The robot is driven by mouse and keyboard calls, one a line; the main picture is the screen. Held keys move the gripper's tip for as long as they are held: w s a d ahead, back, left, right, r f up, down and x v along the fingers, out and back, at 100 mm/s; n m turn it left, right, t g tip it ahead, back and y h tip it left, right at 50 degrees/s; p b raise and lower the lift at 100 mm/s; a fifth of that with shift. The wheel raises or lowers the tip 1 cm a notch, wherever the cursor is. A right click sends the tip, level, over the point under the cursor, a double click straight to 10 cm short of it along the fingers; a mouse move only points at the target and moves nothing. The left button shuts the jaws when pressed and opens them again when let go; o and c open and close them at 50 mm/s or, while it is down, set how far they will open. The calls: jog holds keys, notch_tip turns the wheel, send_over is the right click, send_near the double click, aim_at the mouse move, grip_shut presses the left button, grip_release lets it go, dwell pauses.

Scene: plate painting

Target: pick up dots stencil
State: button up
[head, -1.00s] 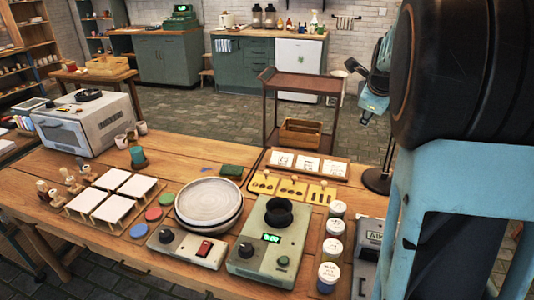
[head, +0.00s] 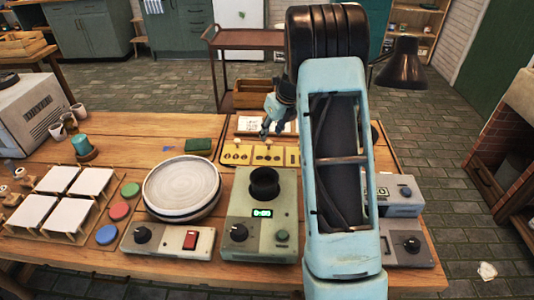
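The yellow stencil plates with small knobs lie in a row at the back of the table. The left plate (head: 235,157) shows several dark cut-outs that look like dots. The middle plate (head: 267,160) also has dark cut-outs, but their shapes are too small to tell. My gripper (head: 271,133) points down just above the middle plate's knob. Its fingers look apart, with nothing seen between them. I cannot tell whether they touch the knob.
A wooden tray with white cards (head: 249,124) lies behind the plates. A dark lamp (head: 400,65) stands right. My arm hides the jars' area.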

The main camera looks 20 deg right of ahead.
aim_at(269, 141)
jog(key=x, duration=0.7)
jog(key=shift+w+d+f, duration=0.15)
jog(key=shift+w+d, duration=0.15)
jog(key=shift+d, duration=0.05)
grip_shut()
